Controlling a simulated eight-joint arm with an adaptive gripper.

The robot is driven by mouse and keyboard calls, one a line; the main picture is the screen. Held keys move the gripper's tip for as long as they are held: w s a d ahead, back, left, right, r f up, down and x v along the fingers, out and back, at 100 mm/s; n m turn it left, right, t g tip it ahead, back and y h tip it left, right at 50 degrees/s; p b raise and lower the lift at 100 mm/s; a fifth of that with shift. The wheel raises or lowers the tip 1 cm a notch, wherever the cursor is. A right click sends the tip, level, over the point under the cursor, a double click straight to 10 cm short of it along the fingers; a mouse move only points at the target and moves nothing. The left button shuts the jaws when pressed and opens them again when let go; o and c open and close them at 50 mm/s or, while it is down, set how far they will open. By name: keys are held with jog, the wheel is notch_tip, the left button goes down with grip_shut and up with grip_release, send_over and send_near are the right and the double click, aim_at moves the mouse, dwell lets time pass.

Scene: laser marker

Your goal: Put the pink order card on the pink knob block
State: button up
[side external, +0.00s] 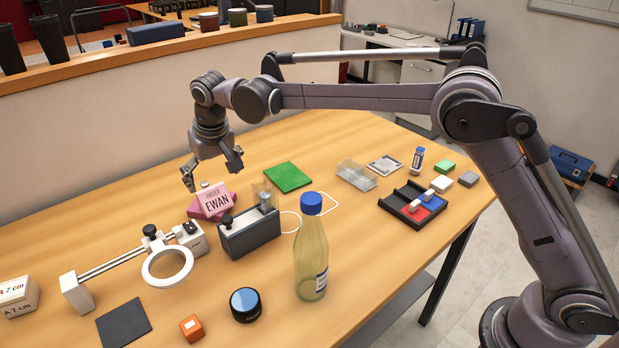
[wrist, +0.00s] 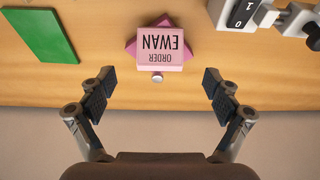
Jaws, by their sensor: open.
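The pale pink order card (side external: 214,200), marked "ORDER EWAN", stands tilted on the far left part of the table. In the wrist view the card (wrist: 160,45) is upside down. A darker pink piece, apparently the pink knob block (side external: 195,211), shows below and beside the card; its corners show around the card in the wrist view (wrist: 131,49). A small pale knob (wrist: 157,77) sits at the card's lower edge in the wrist view; I cannot tell which piece bears it. My gripper (side external: 212,168) is open and empty above the card, its fingers wide apart on either side.
A dark grey device (side external: 247,237) stands close in front of the card. A white ring stand (side external: 167,265) is to the left, and a green plate (side external: 288,177) to the right. A tall bottle (side external: 311,255) stands nearer the camera. Bare table lies behind the card.

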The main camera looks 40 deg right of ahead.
jog(key=s+d+r+t, duration=0.2)
jog(key=s+d+r, duration=0.8)
jog(key=s+d, duration=0.4)
jog(key=s+d+f+t, duration=0.1)
jog(key=s+d+f, duration=0.3)
jog(key=s, duration=0.5)
jog(key=s+d+f, duration=0.4)
jog(key=s+d, duration=0.1)
jog(key=s, duration=0.4)
jog(key=shift+d+f+t, duration=0.25)
jog(key=shift+f+t, duration=0.05)
jog(key=shift+t, duration=0.1)
